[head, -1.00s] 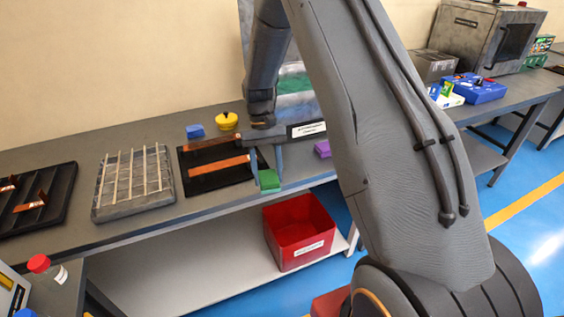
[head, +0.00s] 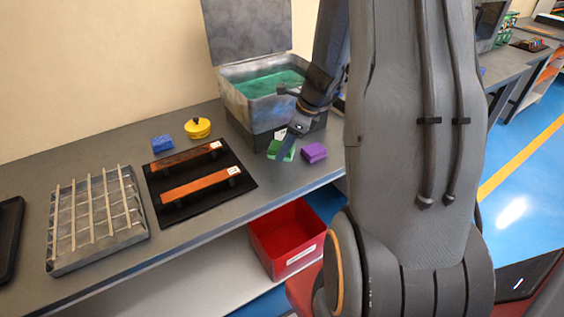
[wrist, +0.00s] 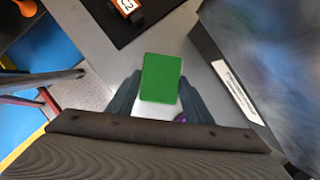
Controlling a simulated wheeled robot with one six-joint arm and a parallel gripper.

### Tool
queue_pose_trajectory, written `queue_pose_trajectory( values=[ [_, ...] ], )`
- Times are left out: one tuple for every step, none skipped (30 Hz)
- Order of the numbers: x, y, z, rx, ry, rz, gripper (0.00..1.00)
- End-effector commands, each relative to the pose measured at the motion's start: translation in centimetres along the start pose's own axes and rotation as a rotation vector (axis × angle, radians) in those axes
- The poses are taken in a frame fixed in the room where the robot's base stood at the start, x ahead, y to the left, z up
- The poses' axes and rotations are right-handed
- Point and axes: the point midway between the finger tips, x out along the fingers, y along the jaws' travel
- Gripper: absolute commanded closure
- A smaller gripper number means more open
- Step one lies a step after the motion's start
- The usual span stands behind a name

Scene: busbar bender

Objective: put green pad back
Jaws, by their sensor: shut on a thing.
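The green pad (head: 287,153) is a small flat block at the table's right part, in front of the open grey tank and just left of the purple pad (head: 314,152). My gripper (head: 284,150) is shut on it. In the wrist view the green pad (wrist: 161,78) sits between the two fingers, over the grey table. The purple pad (wrist: 181,118) shows only as a sliver by the right finger. I cannot tell whether the green pad touches the table.
The open tank (head: 245,97) with green liquid stands behind my gripper. A blue pad (head: 162,143), a yellow round object (head: 198,127) and a black board (head: 241,186) with two copper bars lie to the left. A grey rack (head: 60,263) is farther left. A red bin (head: 265,262) is below the table.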

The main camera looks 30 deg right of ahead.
Motion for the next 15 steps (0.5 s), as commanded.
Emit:
queue_pose_trajectory(
  values=[
    [0.8,0.1,-0.3,0.001,0.001,0.004,0.78],
    [1.1,0.1,-0.5,0.001,0.001,0.004,0.78],
    [1.5,0.1,-0.6,-0.001,0.001,0.003,0.78],
    [1.7,0.0,-0.7,-0.002,0.001,0.002,0.78],
    [1.9,0.0,-0.7,-0.002,0.0,0.001,0.78],
    [2.1,0.0,-0.8,-0.003,0.0,0.002,0.78],
    [2.4,0.1,-0.9,-0.005,0.001,0.003,0.78],
    [2.8,0.1,-1.0,-0.005,0.001,0.004,0.78],
    [3.3,0.1,-1.2,-0.004,0.0,0.005,0.78],
    [3.7,0.2,-1.4,-0.005,0.001,0.006,0.78],
    [4.2,0.1,-1.6,-0.003,0.001,0.005,0.78],
    [4.6,0.1,-1.8,-0.005,0.001,0.004,0.78],
    [5.0,0.1,-1.9,-0.004,0.001,0.004,0.78],
    [5.3,0.1,-2.0,-0.006,0.001,0.004,0.78],
    [5.6,0.1,-2.1,-0.006,0.0,0.003,0.78]
  ],
)
